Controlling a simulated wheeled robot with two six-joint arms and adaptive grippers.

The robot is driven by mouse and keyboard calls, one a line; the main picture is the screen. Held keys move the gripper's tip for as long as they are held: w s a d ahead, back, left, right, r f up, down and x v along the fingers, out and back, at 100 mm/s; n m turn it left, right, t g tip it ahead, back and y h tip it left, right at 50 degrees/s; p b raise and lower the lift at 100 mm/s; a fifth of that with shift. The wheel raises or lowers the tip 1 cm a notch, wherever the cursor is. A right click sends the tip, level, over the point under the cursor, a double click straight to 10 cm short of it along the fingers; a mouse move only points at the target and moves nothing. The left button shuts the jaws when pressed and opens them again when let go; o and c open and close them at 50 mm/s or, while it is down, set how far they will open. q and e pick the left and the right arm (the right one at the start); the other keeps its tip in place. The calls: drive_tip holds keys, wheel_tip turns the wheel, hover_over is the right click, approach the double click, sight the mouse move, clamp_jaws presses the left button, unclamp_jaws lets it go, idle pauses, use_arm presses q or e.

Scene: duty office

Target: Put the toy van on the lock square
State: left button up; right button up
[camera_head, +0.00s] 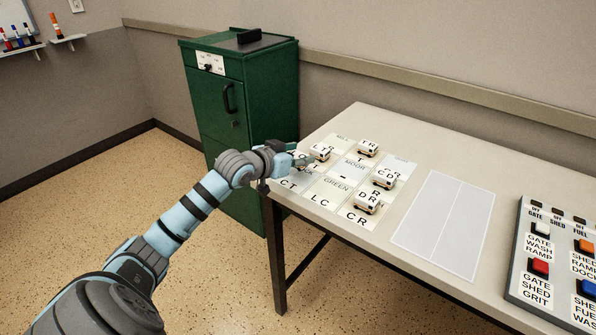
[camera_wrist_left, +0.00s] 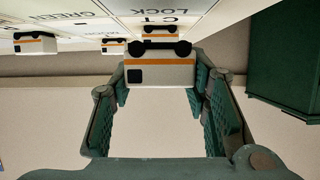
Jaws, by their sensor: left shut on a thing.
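My left gripper (camera_head: 309,159) reaches in from the left over the near left part of the lettered board. It is shut on a white toy van (camera_head: 320,152) with an orange stripe. In the left wrist view the held van (camera_wrist_left: 160,74) sits between the green finger pads, with the picture upside down. The LOCK square (camera_head: 309,171) is partly covered by the gripper in the head view. Its lettering (camera_wrist_left: 155,9) shows beyond the van in the left wrist view. I cannot tell whether the van touches the board. My right gripper is not in view.
A pale blank panel (camera_head: 445,222) lies beside the board. A button panel (camera_head: 552,255) is at the right. A green cabinet (camera_head: 225,125) stands behind the arm.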

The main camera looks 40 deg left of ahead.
sight(294, 168)
use_arm(q)
wheel_tip(294, 168, down, 3)
drive_tip(key=shift+r+b, duration=0.1)
drive_tip(key=shift+b, duration=0.2)
drive_tip(key=shift+f, duration=0.35)
drive_tip(key=shift+r, duration=0.1)
drive_tip(key=o, duration=1.1)
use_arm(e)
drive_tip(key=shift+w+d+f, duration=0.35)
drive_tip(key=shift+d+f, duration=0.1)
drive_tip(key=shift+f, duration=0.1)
